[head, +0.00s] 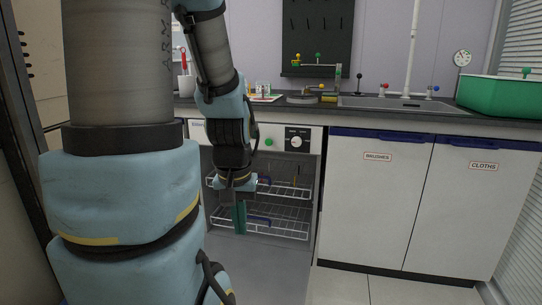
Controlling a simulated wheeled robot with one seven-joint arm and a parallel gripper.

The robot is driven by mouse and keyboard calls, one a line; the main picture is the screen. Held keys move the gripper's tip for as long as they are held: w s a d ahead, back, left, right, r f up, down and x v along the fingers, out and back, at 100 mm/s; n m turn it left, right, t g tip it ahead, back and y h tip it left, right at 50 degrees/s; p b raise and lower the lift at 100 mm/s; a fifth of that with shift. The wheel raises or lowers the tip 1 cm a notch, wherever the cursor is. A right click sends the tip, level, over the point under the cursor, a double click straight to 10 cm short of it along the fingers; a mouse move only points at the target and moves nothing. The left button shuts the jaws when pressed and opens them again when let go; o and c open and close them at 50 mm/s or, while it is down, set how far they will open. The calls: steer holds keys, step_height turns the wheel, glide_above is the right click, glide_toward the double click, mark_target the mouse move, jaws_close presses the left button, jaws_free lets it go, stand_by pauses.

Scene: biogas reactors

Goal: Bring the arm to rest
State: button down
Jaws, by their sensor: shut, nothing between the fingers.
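My gripper (239,219) hangs at the end of my arm in the head view, pointing down. It is shut with nothing between its fingers. It is in front of the open dishwasher (315,165), and its fingers overlap the lower rack in the picture. My large upper arm and body cover the left part of the view. I cannot tell whether the fingers touch a rack.
The dishwasher has an upper rack (290,190) and a lower rack (285,227) with a few items. White cupboards (375,205) stand right of it. The counter above holds a sink (390,103) and a green tub (505,97). Floor is clear at the lower right.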

step_height(320, 180, up, 25)
steer(key=p, duration=2.3)
steer(key=shift+r, duration=0.2)
